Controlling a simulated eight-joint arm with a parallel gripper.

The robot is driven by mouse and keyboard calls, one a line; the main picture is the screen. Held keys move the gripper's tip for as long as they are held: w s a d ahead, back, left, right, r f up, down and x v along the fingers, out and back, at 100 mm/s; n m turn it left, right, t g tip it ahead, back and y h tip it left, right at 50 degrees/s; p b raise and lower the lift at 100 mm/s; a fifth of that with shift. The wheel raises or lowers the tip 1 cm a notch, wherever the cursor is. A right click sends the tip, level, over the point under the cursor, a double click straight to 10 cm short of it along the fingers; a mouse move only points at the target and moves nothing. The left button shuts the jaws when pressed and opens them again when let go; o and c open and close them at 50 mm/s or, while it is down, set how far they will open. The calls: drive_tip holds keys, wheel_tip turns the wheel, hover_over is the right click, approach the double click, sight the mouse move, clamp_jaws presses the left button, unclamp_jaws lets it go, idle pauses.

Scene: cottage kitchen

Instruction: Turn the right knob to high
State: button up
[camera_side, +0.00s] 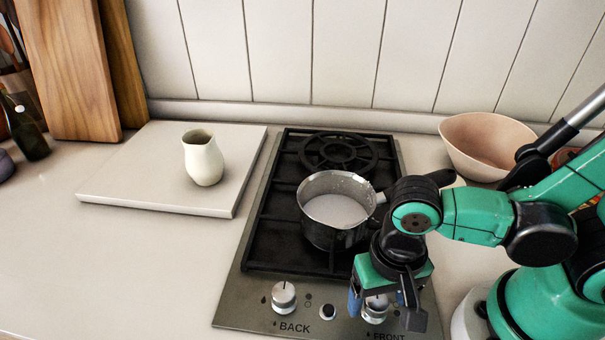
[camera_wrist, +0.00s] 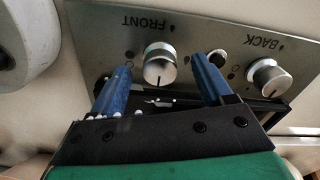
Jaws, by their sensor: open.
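The right knob (camera_side: 375,309) is silver and sits on the hob's front panel above the word FRONT. In the wrist view the same knob (camera_wrist: 160,66) lies between my two blue fingers, with a gap on each side. My gripper (camera_side: 382,302) is over the knob, pointing down, and partly hides it in the side view. In the wrist view my gripper (camera_wrist: 160,63) is open and empty. A short mark shows on the knob's near edge in the wrist view; its exact setting is too small to read.
The left knob (camera_side: 284,296), marked BACK, is beside it, with a small black button (camera_side: 328,312) between them. A saucepan (camera_side: 333,228) of pale liquid stands on the front burner, close to my arm. A pink bowl (camera_side: 487,146) stands behind my arm.

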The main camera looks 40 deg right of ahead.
drive_tip(key=shift+f, duration=0.3)
clamp_jaws()
